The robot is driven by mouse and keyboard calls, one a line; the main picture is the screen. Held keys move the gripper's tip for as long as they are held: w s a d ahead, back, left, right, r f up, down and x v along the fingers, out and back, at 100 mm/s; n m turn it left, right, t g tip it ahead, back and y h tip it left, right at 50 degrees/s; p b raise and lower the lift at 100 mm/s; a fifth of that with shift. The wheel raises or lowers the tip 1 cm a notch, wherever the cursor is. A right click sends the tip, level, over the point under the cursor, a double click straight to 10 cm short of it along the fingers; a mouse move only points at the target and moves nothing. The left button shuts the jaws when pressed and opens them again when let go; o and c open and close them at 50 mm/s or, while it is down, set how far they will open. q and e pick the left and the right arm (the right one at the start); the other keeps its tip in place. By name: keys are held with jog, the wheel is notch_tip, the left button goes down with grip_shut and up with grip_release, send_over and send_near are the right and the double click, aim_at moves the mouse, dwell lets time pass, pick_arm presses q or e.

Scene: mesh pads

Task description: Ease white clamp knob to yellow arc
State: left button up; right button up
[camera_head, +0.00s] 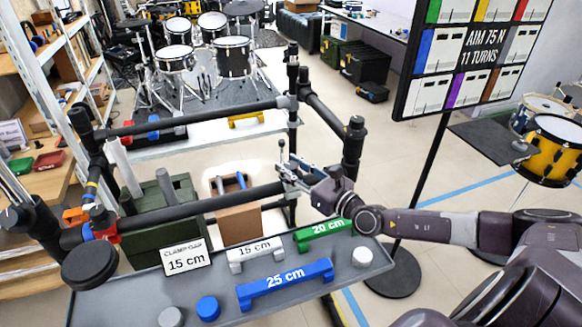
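My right gripper (290,175) reaches in from the right to the right end of the near black rail (225,200). A small upright pale-and-dark part (282,152) stands at its fingertips. The fingers overlap the rail end there, so I cannot tell whether they are open or shut, or touching anything. I cannot clearly pick out a white clamp knob. My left gripper is not in view.
The grey tray (130,302) in front holds a blue 25 cm bar (285,284), a white 15 cm bar (254,253), a green 20 cm bar (323,234) and round caps. A card (186,259) reads "clamp gap 15 cm". A sign (481,45) reads "AIM 75 N 11 TURNS".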

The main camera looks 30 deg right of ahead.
jog(key=o, duration=0.4)
jog(key=shift+r, duration=0.1)
jog(key=shift+s, duration=0.2)
jog(key=s, duration=0.3)
jog(key=s+d, duration=0.1)
jog(key=s, duration=0.3)
jog(key=s+d, duration=0.1)
jog(key=s, duration=0.3)
jog(key=shift+s, duration=0.25)
